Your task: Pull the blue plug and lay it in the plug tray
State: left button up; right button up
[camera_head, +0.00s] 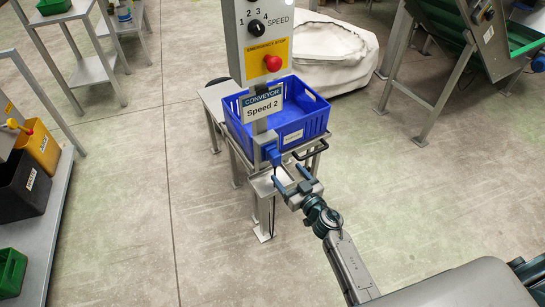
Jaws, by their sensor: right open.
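The blue plug (271,154) sits at the socket on the lower part of the grey control post, with a dark cable hanging below it. My right gripper (290,174) is open, just below and to the right of the plug, with its two fingers apart and pointing up toward it. It looks empty, and I cannot tell how far it is from the plug in depth. A small grey metal tray (262,187) is under the plug, left of the gripper; its label, if any, cannot be read. My left gripper is not in view.
A blue crate (306,125) stands on a grey stand behind the post. A control panel (264,38) with a speed dial and red emergency stop button (272,63) is above. A black handle (311,150) juts out at the right.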

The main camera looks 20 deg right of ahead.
aim_at(278, 161)
jog(key=shift+w, duration=0.1)
jog(key=b+x, duration=0.1)
jog(key=x, duration=0.7)
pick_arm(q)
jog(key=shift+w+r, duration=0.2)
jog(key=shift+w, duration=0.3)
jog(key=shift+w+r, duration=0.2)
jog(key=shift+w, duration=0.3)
pick_arm(e)
jog(key=shift+w+a, duration=0.15)
jog(key=shift+w, duration=0.3)
pick_arm(q)
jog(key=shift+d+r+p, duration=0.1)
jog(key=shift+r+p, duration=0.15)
jog(key=shift+p, duration=0.2)
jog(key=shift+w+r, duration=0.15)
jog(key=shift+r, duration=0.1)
